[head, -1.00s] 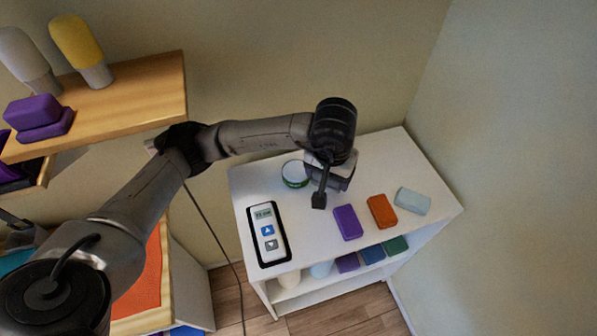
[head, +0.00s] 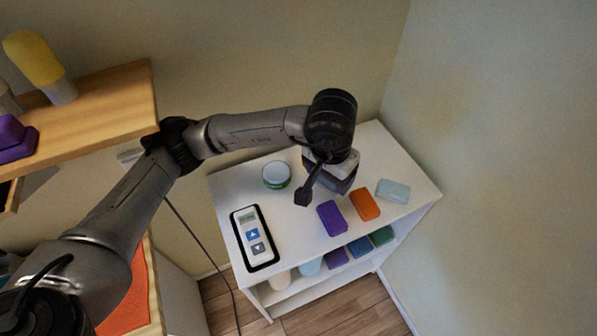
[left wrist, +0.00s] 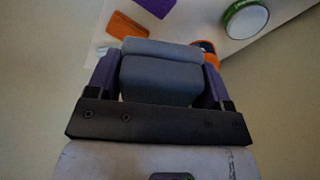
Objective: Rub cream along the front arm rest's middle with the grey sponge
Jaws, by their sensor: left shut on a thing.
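My left gripper (head: 341,184) hangs over the white cabinet's top, just right of the tin. It is shut on the grey sponge (left wrist: 160,75), which sits between its two purple-sided fingers in the left wrist view. In the head view my wrist mostly hides the sponge. A round tin with a pale top and green side (head: 277,175), perhaps the cream, stands on the cabinet top; it also shows in the left wrist view (left wrist: 245,18). I cannot make out the front arm rest. My right gripper is not in view.
The white cabinet (head: 222,189) carries a handset (head: 255,238) and purple (head: 331,218), orange (head: 365,204) and pale blue (head: 393,190) blocks. Several more items sit on its lower shelf. A wooden shelf (head: 110,97) is at upper left. Walls close off the back and right.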

